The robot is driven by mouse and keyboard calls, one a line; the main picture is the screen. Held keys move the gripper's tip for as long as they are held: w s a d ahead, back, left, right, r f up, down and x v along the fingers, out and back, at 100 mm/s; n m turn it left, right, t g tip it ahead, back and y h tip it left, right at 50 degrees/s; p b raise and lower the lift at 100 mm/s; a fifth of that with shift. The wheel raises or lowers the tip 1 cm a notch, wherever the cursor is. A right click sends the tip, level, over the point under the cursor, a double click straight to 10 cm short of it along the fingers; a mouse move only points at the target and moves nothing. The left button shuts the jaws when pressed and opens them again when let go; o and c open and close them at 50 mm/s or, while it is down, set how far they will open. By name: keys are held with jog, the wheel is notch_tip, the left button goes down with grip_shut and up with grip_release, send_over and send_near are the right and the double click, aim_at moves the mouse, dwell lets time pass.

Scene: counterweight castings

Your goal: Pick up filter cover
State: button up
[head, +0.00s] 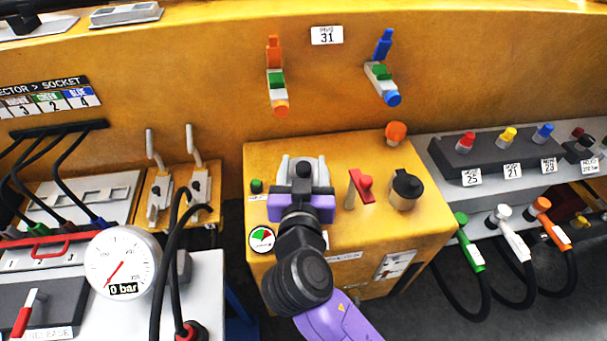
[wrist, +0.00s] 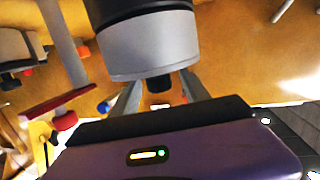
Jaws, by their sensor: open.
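The grey round cover that looks like the filter cover (wrist: 150,47) shows large in the wrist view, with a black knob (wrist: 159,84) facing my gripper and a dark body behind it. In the head view it is mostly hidden by my gripper (head: 303,168), over the yellow cabinet. In the wrist view my gripper (wrist: 158,92) is open, with one grey finger on each side of the knob. I cannot tell whether the fingers touch it.
The yellow cabinet (head: 434,216) also carries a red-handled valve (head: 365,183), a black-capped canister (head: 406,188) and an orange knob (head: 396,132), all right of my gripper. A pressure gauge (head: 123,262) and black hoses stand at left. Coloured connectors (head: 514,230) hang at right.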

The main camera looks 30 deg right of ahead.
grip_shut()
jog(key=shift+r, duration=0.2)
